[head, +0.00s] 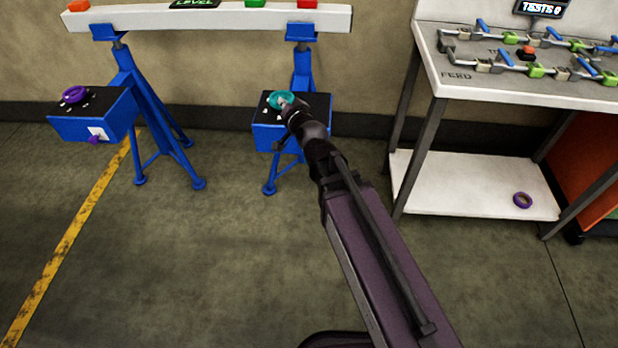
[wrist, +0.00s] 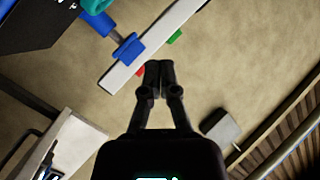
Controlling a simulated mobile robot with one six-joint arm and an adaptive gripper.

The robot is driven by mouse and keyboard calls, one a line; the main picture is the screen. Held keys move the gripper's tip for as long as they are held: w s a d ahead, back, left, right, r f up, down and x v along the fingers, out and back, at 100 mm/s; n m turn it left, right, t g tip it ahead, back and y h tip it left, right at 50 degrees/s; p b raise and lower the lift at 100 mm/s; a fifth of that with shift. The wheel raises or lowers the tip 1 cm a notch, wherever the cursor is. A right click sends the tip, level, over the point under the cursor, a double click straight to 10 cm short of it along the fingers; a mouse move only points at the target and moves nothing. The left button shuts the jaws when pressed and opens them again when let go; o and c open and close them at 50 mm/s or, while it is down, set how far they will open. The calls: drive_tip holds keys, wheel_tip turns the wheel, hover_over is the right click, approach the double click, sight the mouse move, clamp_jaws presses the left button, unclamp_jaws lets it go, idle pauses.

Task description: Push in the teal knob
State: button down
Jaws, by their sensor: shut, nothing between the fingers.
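A teal round piece (head: 279,99), the only teal thing I can make out, sits on the dark top of the right blue box (head: 265,137). It also shows, cut off, at the top left edge of the wrist view (wrist: 97,5). The end of my arm covers part of it and part of the box in the head view, so any knob on the front face is hidden. My gripper (wrist: 160,66) is shut and empty. In the wrist view its fingertips appear apart from the teal piece. I cannot tell the depth gap.
A white beam (head: 200,18) rests on blue stands above the boxes. The left box (head: 75,127) has a purple ring (head: 76,93) on top and a purple knob (head: 94,139) in front. A workbench (head: 500,82) stands to the right. The floor in front is clear.

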drive_tip(key=s+a+f+m+g+h+b, duration=0.1)
drive_tip(key=s+f+m+h+b, duration=0.6)
drive_tip(key=f+m+h+b, duration=0.3)
drive_tip(key=s+f+m+g+h+b, duration=0.1)
drive_tip(key=s+f+m+h+b, duration=0.6)
drive_tip(key=m, duration=0.8)
wheel_tip(320, 180, down, 5)
drive_tip(key=h+b, duration=0.3)
drive_tip(key=b, duration=0.3)
drive_tip(key=shift+a+h+b, duration=0.3)
drive_tip(key=shift+a+h, duration=0.05)
drive_tip(key=shift+h, duration=0.05)
drive_tip(key=shift+w+d, duration=0.1)
drive_tip(key=shift+d, duration=0.05)
